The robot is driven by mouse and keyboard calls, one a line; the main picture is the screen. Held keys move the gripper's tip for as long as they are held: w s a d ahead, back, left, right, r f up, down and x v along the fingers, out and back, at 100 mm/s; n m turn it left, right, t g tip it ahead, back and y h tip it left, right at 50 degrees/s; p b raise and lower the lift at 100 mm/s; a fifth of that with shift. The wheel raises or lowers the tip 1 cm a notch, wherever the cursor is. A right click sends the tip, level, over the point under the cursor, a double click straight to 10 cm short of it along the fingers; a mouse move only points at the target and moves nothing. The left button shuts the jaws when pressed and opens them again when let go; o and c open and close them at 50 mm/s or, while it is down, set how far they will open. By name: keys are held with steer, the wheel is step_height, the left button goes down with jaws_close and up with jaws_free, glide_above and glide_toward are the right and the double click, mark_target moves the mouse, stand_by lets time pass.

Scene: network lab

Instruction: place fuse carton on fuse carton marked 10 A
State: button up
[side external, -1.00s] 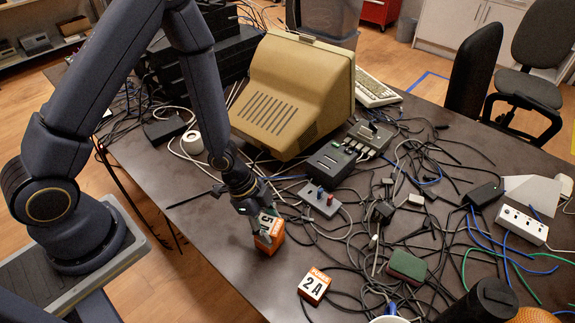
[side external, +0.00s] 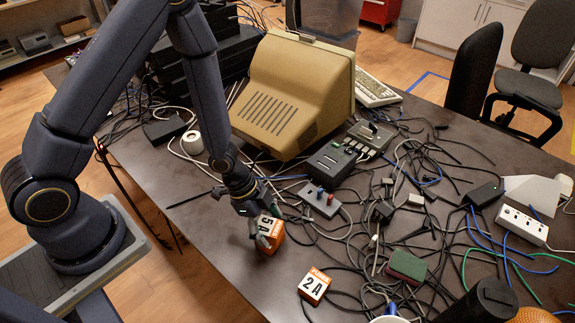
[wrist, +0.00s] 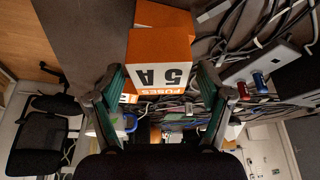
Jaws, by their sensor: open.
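An orange and white fuse carton marked 5 A (side external: 271,231) stands near the table's front edge in the side external view. It also fills the top middle of the wrist view (wrist: 160,72). My gripper (side external: 259,224) is open at this carton, with a finger on either side of it in the wrist view; I cannot tell whether they touch it. A second carton, marked 2 A (side external: 314,286), stands apart to the lower right. No 10 A marking is readable.
A grey box with red and blue knobs (side external: 320,199) is just right of the 5 A carton. Black cables tangle across the table to the right. A beige monitor (side external: 291,97) stands behind. The dark tabletop (side external: 225,217) left of the carton is mostly bare.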

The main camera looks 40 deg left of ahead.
steer(key=s+a+r+n+t+y, duration=0.1)
steer(key=a+r+n+y, duration=0.2)
steer(key=a+r, duration=0.6)
steer(key=s+a+r+n+y, duration=0.2)
steer(key=a+r+n+y, duration=0.15)
steer(key=a+r, duration=0.6)
steer(key=s+d+r+n+t+h, duration=0.1)
steer(key=s+d+r+n, duration=0.1)
steer(key=r, duration=0.5)
steer(key=s+d+r+n+t+h, duration=0.1)
steer(key=s+d+r+n, duration=0.2)
steer(key=s+r+n, duration=0.2)
step_height(320, 180, up, 3)
steer(key=shift+d+r+t, duration=0.1)
steer(key=shift+d+t, duration=0.2)
steer(key=shift+t, duration=0.1)
